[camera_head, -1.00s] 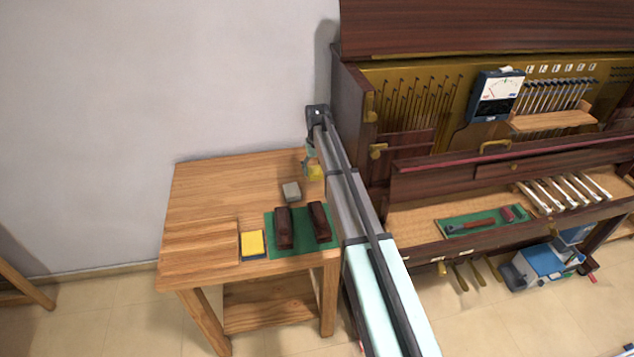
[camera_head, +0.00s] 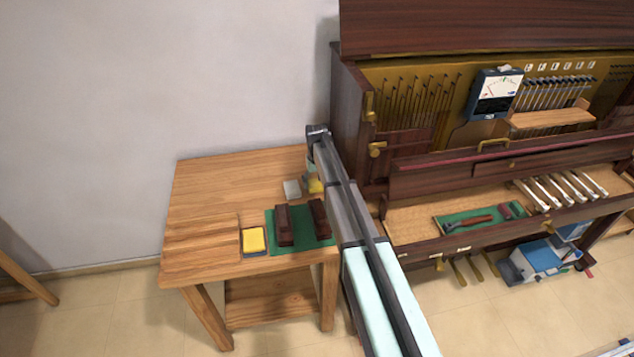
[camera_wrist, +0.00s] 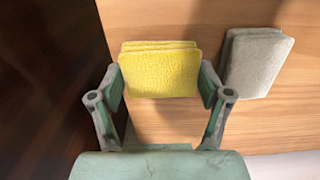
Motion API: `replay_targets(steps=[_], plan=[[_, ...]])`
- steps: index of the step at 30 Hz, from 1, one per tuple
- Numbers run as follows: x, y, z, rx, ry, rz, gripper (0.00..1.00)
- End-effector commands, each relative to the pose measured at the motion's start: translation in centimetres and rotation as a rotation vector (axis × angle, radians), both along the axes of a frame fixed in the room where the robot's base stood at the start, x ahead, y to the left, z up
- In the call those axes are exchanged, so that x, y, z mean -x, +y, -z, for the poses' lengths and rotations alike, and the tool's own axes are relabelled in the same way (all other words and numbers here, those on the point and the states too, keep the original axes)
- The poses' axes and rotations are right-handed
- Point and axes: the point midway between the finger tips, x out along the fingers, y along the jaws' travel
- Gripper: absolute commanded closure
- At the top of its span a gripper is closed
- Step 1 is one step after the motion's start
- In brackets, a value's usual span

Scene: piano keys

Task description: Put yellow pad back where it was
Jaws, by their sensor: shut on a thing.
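A yellow pad (camera_wrist: 160,72) is between the two fingers of my gripper (camera_wrist: 161,82) in the wrist view, and the fingers are shut on it. In the head view the yellow pad (camera_head: 315,186) shows beside a grey pad (camera_head: 292,189), low at the back right of the wooden table; I cannot tell whether it touches the top. The grey pad (camera_wrist: 257,60) lies to its right in the wrist view. My arm hides most of the gripper in the head view. Another yellow pad (camera_head: 253,239) lies on a dark blue base at the table's front.
Two dark brown blocks (camera_head: 284,226) stand on a green mat (camera_head: 272,246) in front of the grey pad. The dark piano side (camera_wrist: 45,75) is close on the left in the wrist view. The table's (camera_head: 215,185) back left is clear.

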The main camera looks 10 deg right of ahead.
Motion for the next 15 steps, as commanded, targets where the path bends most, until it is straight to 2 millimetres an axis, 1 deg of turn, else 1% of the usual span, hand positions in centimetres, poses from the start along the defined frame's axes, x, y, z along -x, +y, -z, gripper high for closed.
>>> replay_targets(steps=[3,4,5,6,15], plan=[[0.00,0.00,0.39,0.000,0.000,0.000,0.61],[-0.01,0.00,0.32,0.000,0.000,0.000,0.16],[-0.01,0.00,0.29,0.000,0.000,0.000,0.05],[0.00,0.00,0.28,0.000,0.000,0.000,0.00],[0.00,0.00,0.25,0.000,0.000,0.000,0.00]])
